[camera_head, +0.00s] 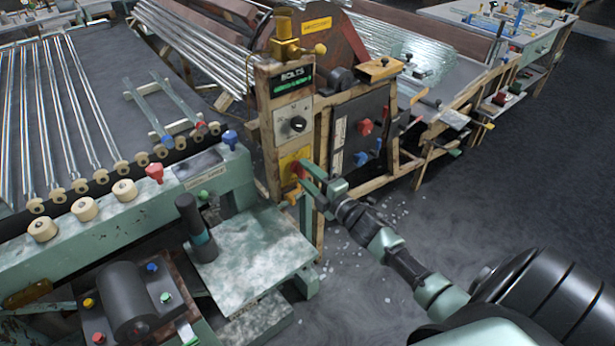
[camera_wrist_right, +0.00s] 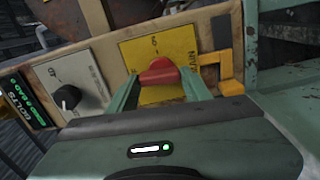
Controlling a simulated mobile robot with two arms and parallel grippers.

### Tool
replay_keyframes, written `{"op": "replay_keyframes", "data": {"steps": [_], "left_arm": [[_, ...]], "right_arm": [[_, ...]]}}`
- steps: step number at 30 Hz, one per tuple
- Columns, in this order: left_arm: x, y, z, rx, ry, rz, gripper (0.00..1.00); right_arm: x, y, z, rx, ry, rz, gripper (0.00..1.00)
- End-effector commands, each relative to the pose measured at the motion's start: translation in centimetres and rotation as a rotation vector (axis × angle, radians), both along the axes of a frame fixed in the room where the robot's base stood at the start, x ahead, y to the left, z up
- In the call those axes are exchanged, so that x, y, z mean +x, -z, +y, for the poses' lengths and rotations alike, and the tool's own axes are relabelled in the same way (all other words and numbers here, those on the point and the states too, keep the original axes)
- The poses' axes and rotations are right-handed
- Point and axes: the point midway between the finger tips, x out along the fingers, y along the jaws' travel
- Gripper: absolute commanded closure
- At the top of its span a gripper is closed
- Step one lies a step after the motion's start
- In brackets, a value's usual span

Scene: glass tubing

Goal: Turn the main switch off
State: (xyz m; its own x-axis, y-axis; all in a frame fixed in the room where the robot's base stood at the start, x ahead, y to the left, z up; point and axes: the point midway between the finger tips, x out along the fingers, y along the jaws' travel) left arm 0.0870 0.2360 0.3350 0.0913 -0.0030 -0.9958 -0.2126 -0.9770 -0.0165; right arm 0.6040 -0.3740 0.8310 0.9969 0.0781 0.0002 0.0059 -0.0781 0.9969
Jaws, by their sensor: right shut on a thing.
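The main switch is a red rotary handle (camera_wrist_right: 160,72) on a yellow plate (camera_wrist_right: 172,48), set low on a wooden control post. In the head view the red handle (camera_head: 299,169) shows at the end of my right arm. My right gripper (camera_wrist_right: 164,84) has its two green fingers on either side of the red handle and is shut on it. In the head view my right gripper (camera_head: 308,181) reaches the post from the right. Part of the plate's lettering is hidden behind the fingers. My left gripper is not in view.
Above the switch, the post carries a black knob (camera_head: 297,124) on a light plate and a green-lit display (camera_head: 292,80). A dark panel (camera_head: 362,135) with red and blue parts stands just right. A green bench (camera_head: 245,245) lies below left. Open floor (camera_head: 480,200) is at right.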

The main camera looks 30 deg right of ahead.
Motion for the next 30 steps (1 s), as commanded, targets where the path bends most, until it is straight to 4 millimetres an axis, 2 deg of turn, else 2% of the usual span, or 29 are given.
{"op": "replay_keyframes", "data": {"steps": [9,23,24,25,26,30], "left_arm": [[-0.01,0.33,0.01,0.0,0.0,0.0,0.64],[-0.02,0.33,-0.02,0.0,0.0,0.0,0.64],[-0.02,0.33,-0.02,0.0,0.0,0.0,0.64],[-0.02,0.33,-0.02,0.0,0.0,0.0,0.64],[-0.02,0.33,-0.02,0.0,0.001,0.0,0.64],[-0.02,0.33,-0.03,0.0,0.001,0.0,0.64]], "right_arm": [[-0.03,0.13,0.04,-0.085,0.0,-0.005,0.91],[-0.04,0.13,0.05,-0.097,0.0,-0.006,0.91],[-0.04,0.13,0.05,-0.098,0.0,-0.006,0.4],[-0.04,0.13,0.05,-0.097,0.0,-0.006,0.31],[-0.04,0.12,0.05,-0.097,0.0,-0.006,0.29],[-0.02,0.09,0.05,-0.095,0.0,-0.006,0.29]]}}
